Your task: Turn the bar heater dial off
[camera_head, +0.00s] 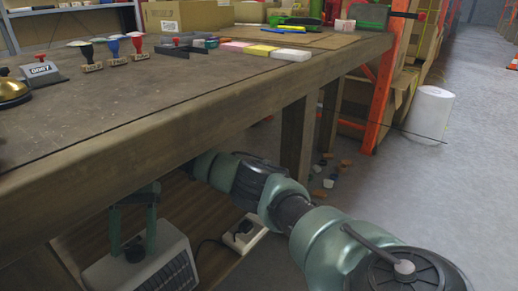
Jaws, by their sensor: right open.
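The bar heater (172,272) is a pale box with a dark grille on its side, standing on the wooden shelf under the workbench. A dark dial (134,253) shows on its top. My right gripper (133,243) reaches in under the bench top and points down, with its green fingers open. One finger is on each side of the dial as seen from here; I cannot tell whether they touch it. The dial's setting cannot be made out. The bench edge hides the upper part of the gripper. My left gripper is not in view.
The workbench edge (150,160) runs close above my right arm. A white power strip (243,234) with a dark plug lies right of the heater. Stamps (112,47) and a cardboard box (187,15) stand on the bench. Open floor (450,190) lies to the right.

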